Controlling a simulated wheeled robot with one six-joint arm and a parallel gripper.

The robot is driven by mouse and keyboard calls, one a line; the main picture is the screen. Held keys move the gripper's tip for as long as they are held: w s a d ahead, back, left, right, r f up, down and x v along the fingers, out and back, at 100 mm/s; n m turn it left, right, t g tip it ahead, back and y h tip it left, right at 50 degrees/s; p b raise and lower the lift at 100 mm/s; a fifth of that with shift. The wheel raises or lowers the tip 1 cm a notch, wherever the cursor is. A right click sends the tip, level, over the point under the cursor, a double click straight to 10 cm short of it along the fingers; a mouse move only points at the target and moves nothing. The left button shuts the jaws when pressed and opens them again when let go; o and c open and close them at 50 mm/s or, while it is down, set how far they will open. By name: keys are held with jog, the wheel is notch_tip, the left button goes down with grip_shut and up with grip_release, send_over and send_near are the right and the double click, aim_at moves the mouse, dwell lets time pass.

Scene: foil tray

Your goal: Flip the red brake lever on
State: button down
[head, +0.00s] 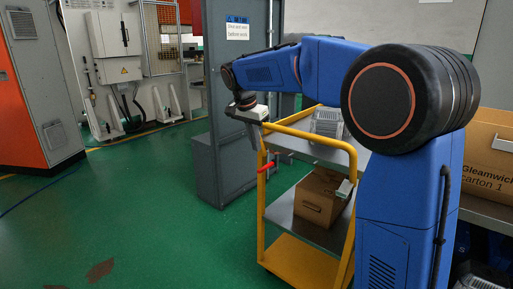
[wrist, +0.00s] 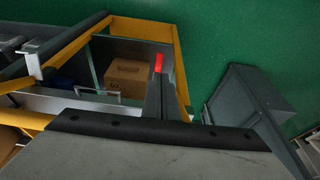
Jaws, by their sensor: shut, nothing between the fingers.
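My gripper (head: 254,146) points down beside the trolley's near left upright, a little above the lever. In the wrist view my gripper (wrist: 161,82) has its dark fingers together, with nothing between them. The fingers hide part of the lever there, and I cannot tell whether they touch it.
A cardboard box (head: 318,197) sits on the trolley's middle shelf, and a grey ribbed item (head: 327,122) on its top shelf. A grey panel with a sign (head: 238,100) stands close behind my gripper. Green floor (head: 150,200) is clear to the left.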

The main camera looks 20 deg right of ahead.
aim_at(259, 169)
jog(key=x, duration=0.8)
jog(key=shift+f, duration=0.15)
jog(key=shift+f, duration=0.1)
jog(key=shift+s+a+f+t+h, duration=0.2)
jog(key=shift+f+t+h, duration=0.2)
jog(key=shift+f+h, duration=0.15)
jog(key=shift+s+a+f+t+h, duration=0.1)
jog(key=shift+a+f+t+h, duration=0.1)
jog(key=shift+f+t+h, duration=0.3)
notch_tip(259, 169, down, 3)
jog(key=t+h, duration=0.1)
jog(key=h, duration=0.1)
jog(key=shift+f+t+h, duration=0.1)
jog(key=shift+t+h, duration=0.25)
jog(key=shift+t, duration=0.05)
jog(key=shift+w+d+f, duration=0.1)
jog(key=shift+d+f, duration=0.05)
jog(key=shift+f, duration=0.5)
jog(key=shift+w+d+f, duration=0.1)
jog(key=shift+d+f, duration=0.05)
jog(key=shift+f, duration=0.5)
